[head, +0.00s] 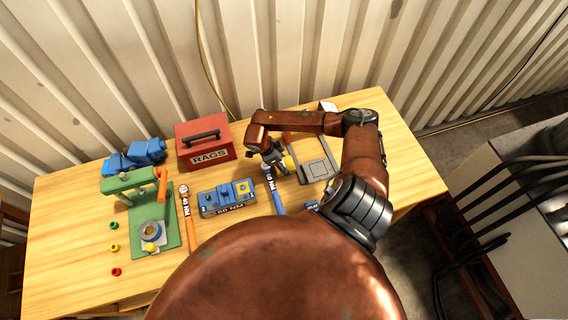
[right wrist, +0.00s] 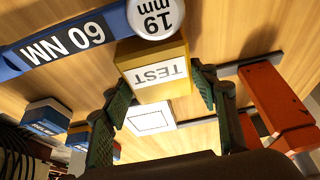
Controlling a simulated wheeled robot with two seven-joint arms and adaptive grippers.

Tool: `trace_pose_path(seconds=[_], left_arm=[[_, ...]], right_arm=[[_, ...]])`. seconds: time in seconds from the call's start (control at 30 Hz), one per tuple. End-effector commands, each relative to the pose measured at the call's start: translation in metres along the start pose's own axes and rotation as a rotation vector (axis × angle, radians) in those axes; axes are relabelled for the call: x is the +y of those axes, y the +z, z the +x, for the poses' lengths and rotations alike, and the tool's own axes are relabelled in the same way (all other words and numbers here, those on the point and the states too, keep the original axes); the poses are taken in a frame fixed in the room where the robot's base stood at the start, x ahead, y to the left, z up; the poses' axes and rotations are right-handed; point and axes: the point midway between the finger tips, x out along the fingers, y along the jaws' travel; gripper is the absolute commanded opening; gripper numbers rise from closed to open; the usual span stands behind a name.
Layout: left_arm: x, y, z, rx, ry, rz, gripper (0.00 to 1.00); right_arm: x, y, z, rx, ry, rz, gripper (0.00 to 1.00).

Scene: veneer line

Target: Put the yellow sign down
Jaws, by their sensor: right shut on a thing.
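The yellow sign (right wrist: 155,72) is a small yellow block with a white face reading TEST, upside down in the right wrist view. In the head view a bit of it (head: 289,162) shows beside my right gripper (head: 274,161). In the right wrist view the green fingers of my right gripper (right wrist: 160,92) are shut on the sign, one on each side. I cannot tell whether the sign touches the table. My left gripper is not in view.
A blue torque wrench (right wrist: 60,45) lies close to the sign. On the wooden table (head: 75,215) are a red RAGS box (head: 205,150), a blue block (head: 227,198), an orange-handled wrench (head: 188,220), a green fixture (head: 140,210) and a grey tray (head: 318,168).

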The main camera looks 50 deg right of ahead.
Motion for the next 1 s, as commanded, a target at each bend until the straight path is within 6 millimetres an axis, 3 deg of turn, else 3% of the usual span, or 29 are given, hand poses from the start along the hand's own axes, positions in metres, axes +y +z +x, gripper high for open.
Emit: trace_pose_path(seconds=[0.1,0.47,0.5,0.73,1.0], left_arm=[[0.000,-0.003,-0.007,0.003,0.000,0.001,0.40],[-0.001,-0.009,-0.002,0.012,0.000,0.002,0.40],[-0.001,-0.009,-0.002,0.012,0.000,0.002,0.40],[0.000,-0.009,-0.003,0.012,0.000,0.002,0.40],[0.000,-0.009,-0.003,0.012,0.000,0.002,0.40]], right_arm=[[-0.001,0.004,0.007,-0.002,0.000,0.001,0.25],[-0.001,0.005,0.012,-0.001,-0.003,0.001,0.25],[-0.001,0.005,0.013,-0.001,-0.002,0.000,0.55],[-0.001,0.005,0.012,-0.001,-0.002,0.001,0.71],[-0.001,0.005,0.011,-0.001,-0.002,0.001,0.71]])
